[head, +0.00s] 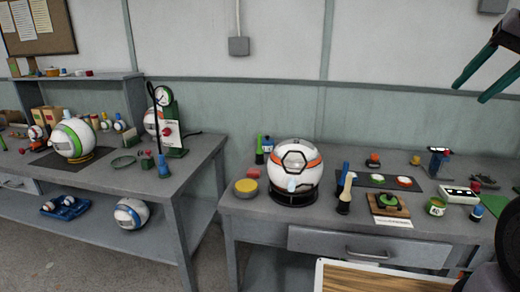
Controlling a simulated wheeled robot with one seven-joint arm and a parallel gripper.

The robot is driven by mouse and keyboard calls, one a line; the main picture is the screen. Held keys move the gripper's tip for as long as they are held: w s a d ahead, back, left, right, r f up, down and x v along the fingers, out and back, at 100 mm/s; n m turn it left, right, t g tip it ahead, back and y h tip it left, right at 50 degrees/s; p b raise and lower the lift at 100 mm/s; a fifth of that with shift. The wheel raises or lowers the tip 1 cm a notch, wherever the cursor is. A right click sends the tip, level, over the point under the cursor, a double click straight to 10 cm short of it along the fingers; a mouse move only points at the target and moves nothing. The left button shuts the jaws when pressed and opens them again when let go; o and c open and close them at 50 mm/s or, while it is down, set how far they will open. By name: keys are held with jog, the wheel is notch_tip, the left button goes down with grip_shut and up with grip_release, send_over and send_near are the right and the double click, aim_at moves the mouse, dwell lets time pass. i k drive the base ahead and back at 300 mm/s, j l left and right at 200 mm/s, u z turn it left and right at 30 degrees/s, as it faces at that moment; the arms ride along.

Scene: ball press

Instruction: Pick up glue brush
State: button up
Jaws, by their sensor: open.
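A slim tool with a cream handle and a dark lower end (347,188), perhaps the glue brush, stands upright on the right-hand bench (258,207), just right of the ball. A blue-handled tool (345,170) stands close behind it, and I cannot tell for sure which one is the brush.
A white, orange and black ball (292,168) on a dark ring stands left of the tools. A wooden block with a green knob (388,205) lies to their right. A dark mat (375,180) with red-and-white discs lies behind. A gauge press (168,120) stands on the left bench.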

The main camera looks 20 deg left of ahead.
aim_at(259, 151)
jog(key=i+j+u, duration=0.25)
jog(key=i+j, duration=0.15)
jog(key=j, duration=0.25)
jog(key=i+j+u, duration=0.2)
jog(key=i+j, duration=0.25)
jog(key=j, duration=0.15)
